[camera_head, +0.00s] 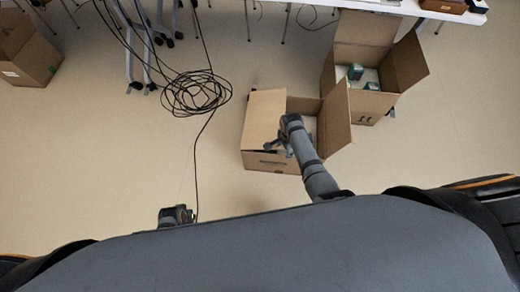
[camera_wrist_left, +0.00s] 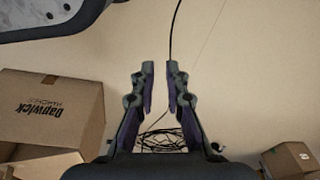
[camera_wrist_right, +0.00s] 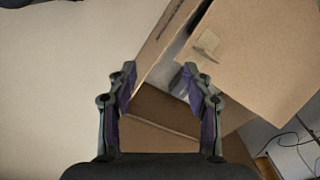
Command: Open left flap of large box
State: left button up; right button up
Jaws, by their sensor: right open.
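The large box (camera_head: 264,157) stands on the floor right of centre in the head view. Its left flap (camera_head: 264,117) lies tilted over the left part of the opening; its right flap (camera_head: 337,116) stands up. My right gripper (camera_head: 276,147) is open at the box's front, by the flap's near edge. In the right wrist view, the open fingers (camera_wrist_right: 159,70) flank the narrow front wall, with a broad taped flap (camera_wrist_right: 262,55) to their right; contact is unclear. My left gripper (camera_wrist_left: 159,68) is partly open and empty, away from the box, whose printed side (camera_wrist_left: 48,108) shows in the left wrist view.
A second open box (camera_head: 350,106) holding small green items stands behind, to the right. A coiled black cable (camera_head: 196,92) lies left of the large box. A brown box (camera_head: 30,58) is at far left. A white table (camera_head: 450,15) is at the back right.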

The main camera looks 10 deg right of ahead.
jog(key=w+m, duration=0.1)
jog(key=w+a+r+m+b, duration=0.1)
jog(key=w+r+m+b, duration=0.1)
jog(key=w, duration=0.1)
jog(key=shift+a, duration=0.25)
notch_tip(320, 180, up, 6)
jog(key=w+a+m+b, duration=0.1)
jog(key=w+m+b, duration=0.1)
jog(key=m, duration=0.1)
notch_tip(320, 180, down, 8)
jog(key=b, duration=0.3)
notch_tip(320, 180, down, 2)
jog(key=shift+b, duration=0.45)
pick_arm(q)
jog(key=w+d+r+h, duration=0.1)
jog(key=w+d+r, duration=0.2)
jog(key=r, duration=0.7)
jog(key=shift+d+r+t, duration=0.25)
jog(key=shift+d+t, duration=0.15)
jog(key=shift+d, duration=0.05)
pick_arm(e)
jog(key=shift+f, duration=0.35)
jog(key=shift+c, duration=0.4)
jog(key=shift+s, duration=0.1)
grip_shut()
